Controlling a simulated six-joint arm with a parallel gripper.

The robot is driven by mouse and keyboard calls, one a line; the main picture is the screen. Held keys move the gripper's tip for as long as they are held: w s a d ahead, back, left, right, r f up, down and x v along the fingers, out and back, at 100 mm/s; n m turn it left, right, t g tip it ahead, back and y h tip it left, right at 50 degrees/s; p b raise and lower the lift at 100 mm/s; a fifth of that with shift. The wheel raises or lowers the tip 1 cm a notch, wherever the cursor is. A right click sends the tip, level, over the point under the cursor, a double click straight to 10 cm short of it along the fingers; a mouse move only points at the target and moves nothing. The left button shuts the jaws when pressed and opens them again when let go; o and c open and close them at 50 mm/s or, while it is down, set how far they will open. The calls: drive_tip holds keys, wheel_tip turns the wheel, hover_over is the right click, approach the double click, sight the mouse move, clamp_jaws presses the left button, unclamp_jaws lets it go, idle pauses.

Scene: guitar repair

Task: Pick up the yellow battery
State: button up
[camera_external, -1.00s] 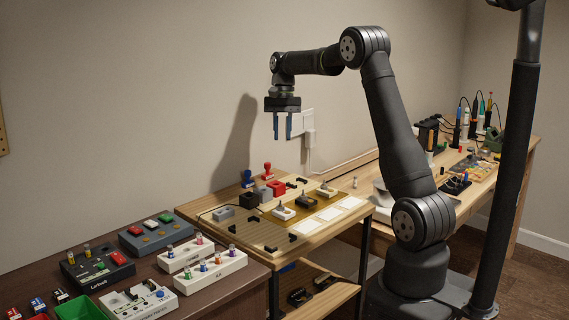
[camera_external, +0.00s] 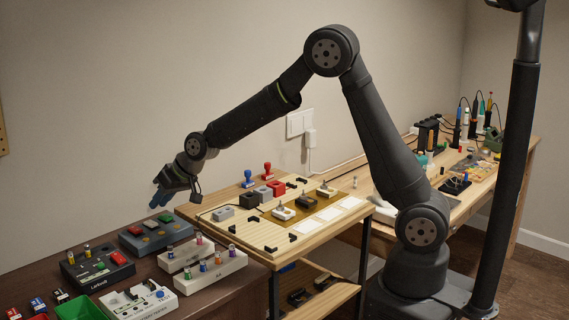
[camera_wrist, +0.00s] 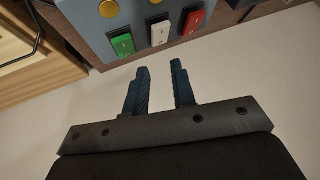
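My gripper (camera_external: 157,200) is at the end of the extended arm, above and behind the blue-grey box at the left of the external view. In the wrist view its two fingers (camera_wrist: 160,68) stand apart with nothing between them, so it is open and empty. Two small upright cylinders with yellowish tops, one on the left (camera_external: 70,255) and one on the right (camera_external: 87,249), stand at the back of the black box (camera_external: 75,276). They may be batteries, but they are too small to tell. No yellow battery shows in the wrist view.
The blue-grey box (camera_external: 156,236) carries green, white and red switches (camera_wrist: 191,22) and yellowish knobs. White holders (camera_external: 212,272) with several coloured cylinders stand right of it. A green bin (camera_external: 78,308) is at the front. The wooden table (camera_external: 240,240) holds many small parts.

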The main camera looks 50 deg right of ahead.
sight(79, 263)
drive_tip(key=s+a+n, duration=0.1)
drive_tip(key=a, duration=0.2)
drive_tip(key=s+a+t+y, duration=0.1)
drive_tip(key=s+a, duration=0.1)
drive_tip(key=a, duration=0.1)
drive_tip(key=s+a+n, duration=0.1)
drive_tip(key=s+a, duration=0.1)
drive_tip(key=shift+s+a+r+n+t+y, duration=0.1)
drive_tip(key=shift+s+a+n+t+y, duration=0.05)
drive_tip(key=shift+a+n+t+y, duration=0.2)
drive_tip(key=s+a+r+n+t+y, duration=0.2)
drive_tip(key=s+a+n+y, duration=0.1)
drive_tip(key=s+a, duration=0.55)
drive_tip(key=shift+h, duration=0.25)
drive_tip(key=x, duration=1.7)
drive_tip(key=shift+w, duration=0.1)
drive_tip(key=shift+c, duration=0.2)
drive_tip(key=shift+r, duration=0.1)
clamp_jaws()
